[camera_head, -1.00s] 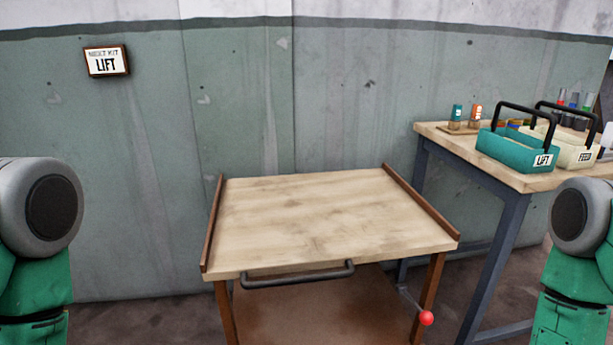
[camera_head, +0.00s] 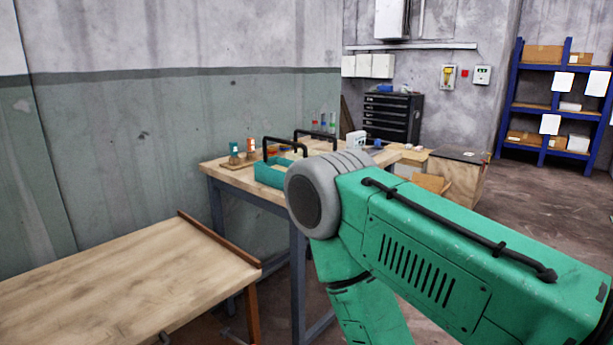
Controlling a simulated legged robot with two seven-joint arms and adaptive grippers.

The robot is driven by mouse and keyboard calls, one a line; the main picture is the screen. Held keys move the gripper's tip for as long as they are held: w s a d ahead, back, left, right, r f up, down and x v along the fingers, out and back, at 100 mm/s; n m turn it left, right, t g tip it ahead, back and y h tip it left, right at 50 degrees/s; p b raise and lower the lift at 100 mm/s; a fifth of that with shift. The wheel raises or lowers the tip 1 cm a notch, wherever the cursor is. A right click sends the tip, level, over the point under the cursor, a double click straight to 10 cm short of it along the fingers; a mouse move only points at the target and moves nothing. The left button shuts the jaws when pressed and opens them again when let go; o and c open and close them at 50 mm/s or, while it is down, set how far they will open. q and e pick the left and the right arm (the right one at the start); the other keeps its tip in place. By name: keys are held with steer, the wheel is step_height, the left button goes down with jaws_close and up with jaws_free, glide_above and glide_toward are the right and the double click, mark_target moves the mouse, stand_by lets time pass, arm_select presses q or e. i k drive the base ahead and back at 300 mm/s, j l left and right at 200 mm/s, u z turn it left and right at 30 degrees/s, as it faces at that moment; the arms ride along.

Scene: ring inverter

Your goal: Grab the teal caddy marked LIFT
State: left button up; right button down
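The teal caddy (camera_head: 268,174) with a black handle stands on the workbench (camera_head: 232,180) against the wall. My green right arm covers its right part, and its LIFT label cannot be seen now. A second black handle (camera_head: 316,135) rises behind it; the body of that caddy is mostly hidden. Neither gripper is in view; only the upper part of my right arm shows, in front of the bench.
A low wooden table (camera_head: 120,285) with a raised side rail is at the lower left. Small bottles on a wooden block (camera_head: 240,160) stand left of the caddy. A black drawer cabinet (camera_head: 391,118), wooden crate (camera_head: 457,180) and blue shelf (camera_head: 548,107) stand farther back.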

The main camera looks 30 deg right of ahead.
mark_target(271, 171)
steer(key=z, duration=0.95)
steer(key=i+l, duration=0.25)
steer(key=i+l+u, duration=0.15)
steer(key=l, duration=0.35)
steer(key=i, duration=0.1)
